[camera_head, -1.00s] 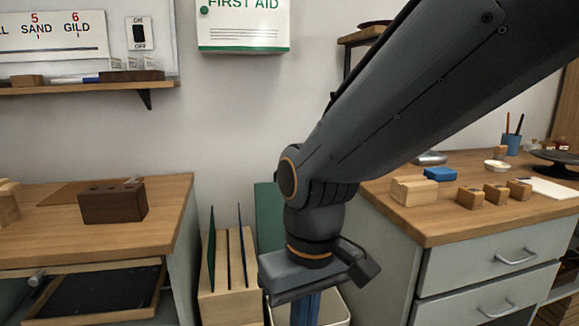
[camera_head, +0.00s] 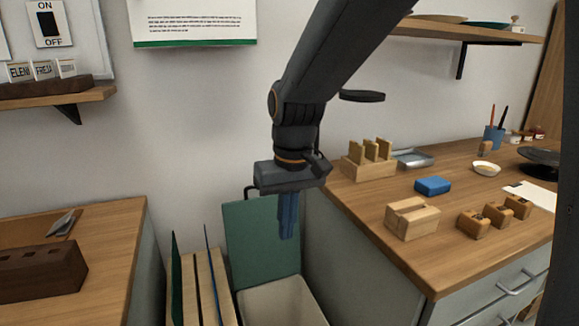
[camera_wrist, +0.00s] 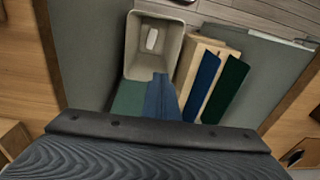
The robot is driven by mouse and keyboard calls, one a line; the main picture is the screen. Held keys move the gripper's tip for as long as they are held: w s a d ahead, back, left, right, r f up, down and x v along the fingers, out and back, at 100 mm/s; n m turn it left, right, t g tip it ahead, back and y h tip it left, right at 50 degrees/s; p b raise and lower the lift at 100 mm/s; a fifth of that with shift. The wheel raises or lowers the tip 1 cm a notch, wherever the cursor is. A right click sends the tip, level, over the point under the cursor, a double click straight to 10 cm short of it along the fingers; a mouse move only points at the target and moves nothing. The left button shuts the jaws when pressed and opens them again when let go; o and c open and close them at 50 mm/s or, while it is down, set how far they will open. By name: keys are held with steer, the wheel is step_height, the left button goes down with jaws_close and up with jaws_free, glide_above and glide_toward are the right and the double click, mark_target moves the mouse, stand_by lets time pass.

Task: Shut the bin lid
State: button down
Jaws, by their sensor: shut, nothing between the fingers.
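The bin (camera_head: 283,301) is a cream open-topped box on the floor between the two counters. Its dark green lid (camera_head: 250,236) stands up open at the back, near the wall. My gripper (camera_head: 288,234) points down with its blue fingers together and empty, in front of the lid's right part in the head view. I cannot tell whether the fingers touch the lid. In the wrist view the bin (camera_wrist: 134,58) is open with a small white thing (camera_wrist: 152,39) inside. The lid (camera_wrist: 128,103) shows beside my fingers (camera_wrist: 161,82), partly hidden by my gripper's body.
A wooden rack (camera_head: 190,290) with green and blue sheets stands close to the bin's left. The right counter (camera_head: 400,262) holds wooden blocks (camera_head: 411,219) and a blue block (camera_head: 433,185). The left counter (camera_head: 110,228) carries a dark block (camera_head: 40,279).

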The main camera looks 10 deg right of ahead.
steer(key=w+d+r+t+p, duration=0.1)
steer(key=w+d+r+p, duration=0.2)
steer(key=w+p, duration=0.85)
steer(key=w+d+r+t+p, duration=0.15)
steer(key=w+p, duration=0.55)
steer(key=w, duration=1)
step_height(320, 180, down, 9)
steer(key=s+d+p, duration=0.1)
steer(key=p, duration=0.4)
steer(key=shift+s+g+p, duration=0.15)
steer(key=shift+g+p, duration=0.2)
steer(key=shift+g, duration=0.1)
steer(key=shift+a, duration=0.1)
